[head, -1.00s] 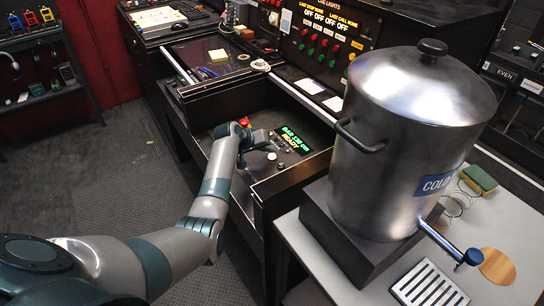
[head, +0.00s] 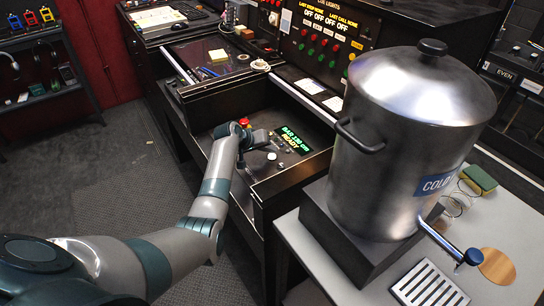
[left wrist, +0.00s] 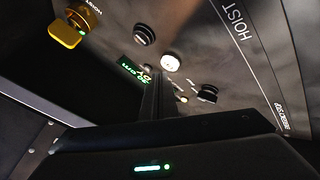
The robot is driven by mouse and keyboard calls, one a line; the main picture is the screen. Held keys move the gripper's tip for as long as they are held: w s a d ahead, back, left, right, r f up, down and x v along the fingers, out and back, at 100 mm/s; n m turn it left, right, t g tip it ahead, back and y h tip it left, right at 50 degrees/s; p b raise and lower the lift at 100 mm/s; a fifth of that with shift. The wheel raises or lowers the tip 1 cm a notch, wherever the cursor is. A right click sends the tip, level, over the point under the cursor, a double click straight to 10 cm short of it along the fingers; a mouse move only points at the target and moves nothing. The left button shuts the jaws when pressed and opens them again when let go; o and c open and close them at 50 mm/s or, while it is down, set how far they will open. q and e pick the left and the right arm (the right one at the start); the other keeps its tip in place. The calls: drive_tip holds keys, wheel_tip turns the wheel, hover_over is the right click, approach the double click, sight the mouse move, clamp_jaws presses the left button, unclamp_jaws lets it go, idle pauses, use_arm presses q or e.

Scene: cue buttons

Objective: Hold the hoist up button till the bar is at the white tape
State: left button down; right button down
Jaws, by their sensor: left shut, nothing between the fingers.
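The hoist control panel (left wrist: 215,40) is lettered HOIST in the left wrist view. It carries a white round button (left wrist: 170,62), dark round controls (left wrist: 144,34) and a yellow control (left wrist: 64,34). I cannot read which is the up button. The white button also shows in the head view (head: 271,156). A green display (head: 291,139) reads something like BAR 130 cm READY. My left gripper (head: 264,141) is shut and empty over the panel, close to the white button; contact cannot be told. The bar and white tape are not seen. My right gripper is out of view.
A red button (head: 245,122) sits beside my left wrist. The raised console side walls (head: 290,180) border the panel. A large steel pot (head: 405,150) stands on a dark block at right. Switch rows (head: 325,45) rise behind. Open floor lies at left.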

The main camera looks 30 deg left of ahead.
use_arm(q)
drive_tip(key=shift+f, duration=0.1)
idle(0.6)
drive_tip(key=shift+f, duration=0.3)
drive_tip(key=shift+f+b, duration=0.3)
drive_tip(key=shift+f, duration=0.2)
idle(2.1)
idle(3.6)
drive_tip(key=shift+r+p, duration=0.9)
